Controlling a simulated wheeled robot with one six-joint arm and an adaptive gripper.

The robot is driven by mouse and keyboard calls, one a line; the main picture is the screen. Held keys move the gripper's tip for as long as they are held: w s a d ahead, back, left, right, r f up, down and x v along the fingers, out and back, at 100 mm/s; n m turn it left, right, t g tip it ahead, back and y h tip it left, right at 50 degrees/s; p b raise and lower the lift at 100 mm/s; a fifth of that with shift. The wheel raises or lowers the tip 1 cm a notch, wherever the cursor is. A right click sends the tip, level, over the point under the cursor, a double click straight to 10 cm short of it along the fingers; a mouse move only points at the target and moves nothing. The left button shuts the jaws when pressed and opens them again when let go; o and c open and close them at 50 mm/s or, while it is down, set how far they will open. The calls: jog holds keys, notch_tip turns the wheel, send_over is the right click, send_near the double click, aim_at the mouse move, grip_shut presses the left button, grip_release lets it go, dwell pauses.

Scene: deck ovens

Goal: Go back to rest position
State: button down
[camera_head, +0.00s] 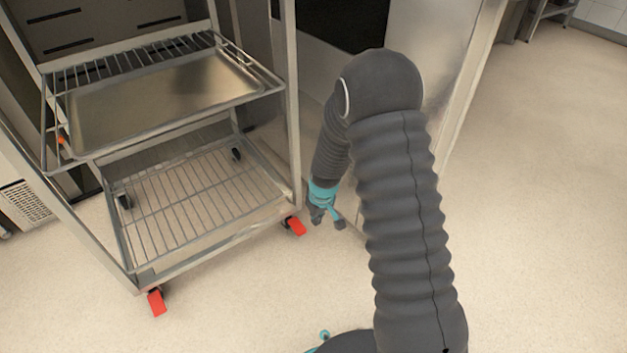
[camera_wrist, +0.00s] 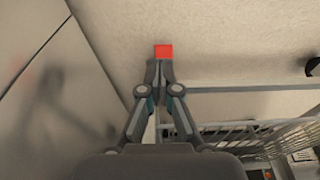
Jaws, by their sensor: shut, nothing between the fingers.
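My gripper (camera_head: 326,219) hangs below my bent arm, just right of the wheeled rack's front right post in the head view. Its fingers point down toward the floor. In the wrist view my gripper (camera_wrist: 165,68) is shut and empty, its fingertips close together. A red caster pedal (camera_wrist: 163,51) shows just beyond the fingertips there, lower down near the floor. The same red pedal (camera_head: 296,226) is left of my gripper in the head view. The gap between them cannot be judged exactly.
The wheeled rack (camera_head: 292,100) stands at left, holding a metal tray (camera_head: 165,100) on a pulled-out wire shelf, with a lower wire grid (camera_head: 190,205). A steel panel (camera_wrist: 50,100) is close at left in the wrist view. Open floor (camera_head: 540,220) lies at right.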

jog(key=s+d+r+m+g, duration=0.1)
jog(key=s+r+m+g, duration=0.15)
jog(key=s, duration=0.55)
jog(key=s+d+r+m+t+p, duration=0.1)
jog(key=s+d+r+t+p, duration=0.1)
jog(key=s+r, duration=0.5)
jog(key=s+d+r+m+t+p, duration=0.1)
jog(key=s+d+r, duration=0.4)
jog(key=r, duration=1.4)
jog(key=s+d+r+m+t+h+p, duration=0.1)
jog(key=s+d+r+m+t+p, duration=0.1)
jog(key=s+r, duration=0.6)
notch_tip(320, 180, up, 6)
jog(key=shift+s+d+r+t+p, duration=0.1)
jog(key=shift+s+d+t+p, duration=0.2)
jog(key=shift+d+t+p, duration=0.5)
jog(key=shift+a, duration=0.15)
